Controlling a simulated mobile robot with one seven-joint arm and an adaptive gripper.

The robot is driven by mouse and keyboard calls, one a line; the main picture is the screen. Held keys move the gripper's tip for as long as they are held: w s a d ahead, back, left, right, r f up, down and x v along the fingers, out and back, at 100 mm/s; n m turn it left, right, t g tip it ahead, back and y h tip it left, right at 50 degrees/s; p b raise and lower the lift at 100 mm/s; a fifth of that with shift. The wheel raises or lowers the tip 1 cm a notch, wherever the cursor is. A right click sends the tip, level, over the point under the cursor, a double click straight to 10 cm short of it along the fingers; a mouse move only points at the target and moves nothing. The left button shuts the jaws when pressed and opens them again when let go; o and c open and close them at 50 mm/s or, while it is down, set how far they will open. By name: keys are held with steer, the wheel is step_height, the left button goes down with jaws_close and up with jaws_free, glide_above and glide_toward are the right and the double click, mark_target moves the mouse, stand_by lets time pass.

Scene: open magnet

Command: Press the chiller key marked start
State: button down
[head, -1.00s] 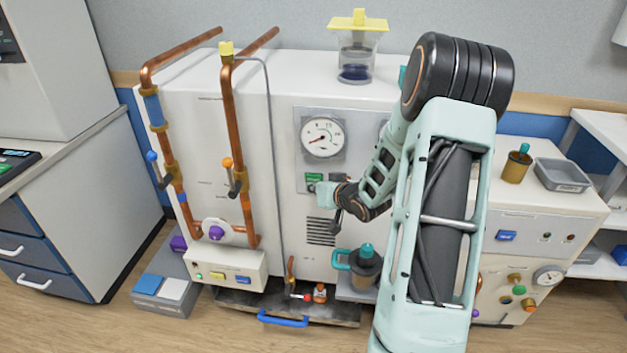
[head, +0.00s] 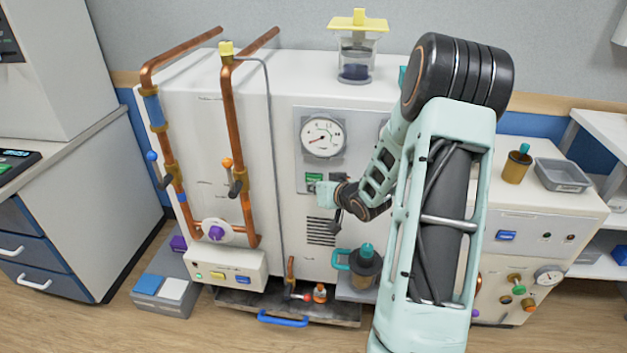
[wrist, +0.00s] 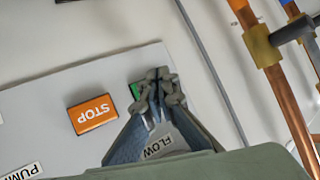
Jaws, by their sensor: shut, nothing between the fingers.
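A green key (head: 314,178) sits on the chiller's front panel, under the round gauge. Its lettering is too small to read in the head view. In the wrist view only a sliver of the green key (wrist: 135,91) shows, and the fingertips cover the rest. My gripper (wrist: 158,88) is shut and empty, with its tips over the green key. I cannot tell whether they touch it. An orange key marked STOP (wrist: 93,114) is beside it, upside down in the wrist view. In the head view my gripper (head: 324,192) is just below the green key, its fingertips hard to make out.
A FLOW label (wrist: 158,147) shows between the fingers, and a PUMP label (wrist: 20,174) is at the wrist view's lower left. Copper pipes (head: 233,140) with valves stand left of the panel. A dark canister (head: 366,270) is below my wrist. The round gauge (head: 322,137) is above the keys.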

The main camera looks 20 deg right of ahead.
steer(key=shift+w+d, duration=0.2)
steer(key=shift+w, duration=0.1)
steer(key=shift+w+d+p, duration=0.25)
steer(key=shift+w+p, duration=0.05)
steer(key=shift+w, duration=0.1)
stand_by(0.9)
steer(key=shift+s+a, duration=0.1)
steer(key=shift+s, duration=0.05)
steer(key=shift+s+a, duration=0.35)
steer(key=shift+s, duration=0.25)
steer(key=shift+s+a+b, duration=0.3)
steer(key=shift+s+a, duration=0.4)
steer(key=shift+s, duration=0.35)
steer(key=shift+s+a+b, duration=0.25)
steer(key=shift+s+a, duration=0.45)
steer(key=shift+s, duration=0.3)
